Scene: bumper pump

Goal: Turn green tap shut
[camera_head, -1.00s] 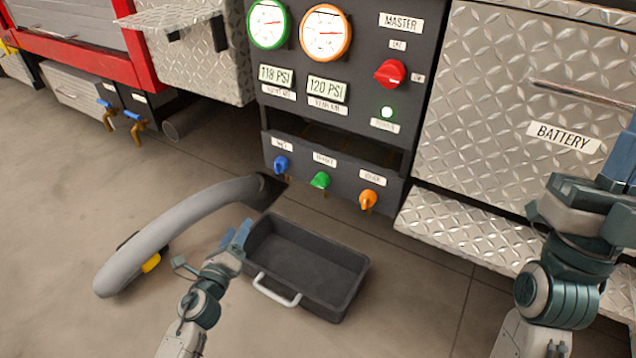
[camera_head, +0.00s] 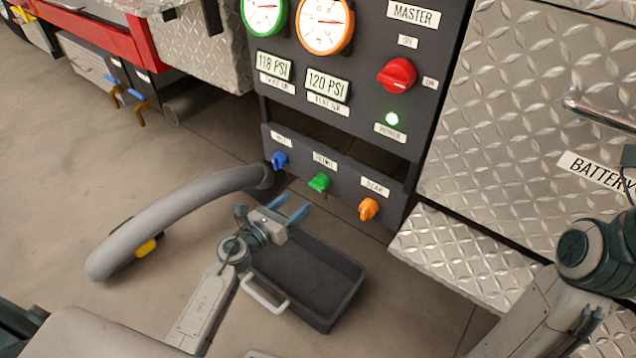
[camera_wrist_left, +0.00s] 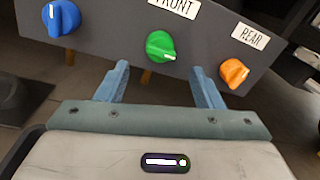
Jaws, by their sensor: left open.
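The green tap (camera_head: 319,182) sits on the lower dark panel, between a blue tap (camera_head: 279,161) and an orange tap (camera_head: 368,209). In the left wrist view the green tap (camera_wrist_left: 160,47) has a white mark pointing right and slightly down, with a FRONT label above it. My left gripper (camera_head: 291,206) is open and empty, just in front of and below the green tap. In the left wrist view its fingertips (camera_wrist_left: 160,70) stand apart on either side of the green tap's line, not touching it. My right arm is at the right edge; its fingers are out of view.
A black tray (camera_head: 345,265) with a pale handle lies on the floor below the taps, under my left gripper. A thick grey hose (camera_head: 165,215) lies at left. A diamond-plate step (camera_head: 455,255) juts out at right. A red master knob (camera_head: 397,75) is above.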

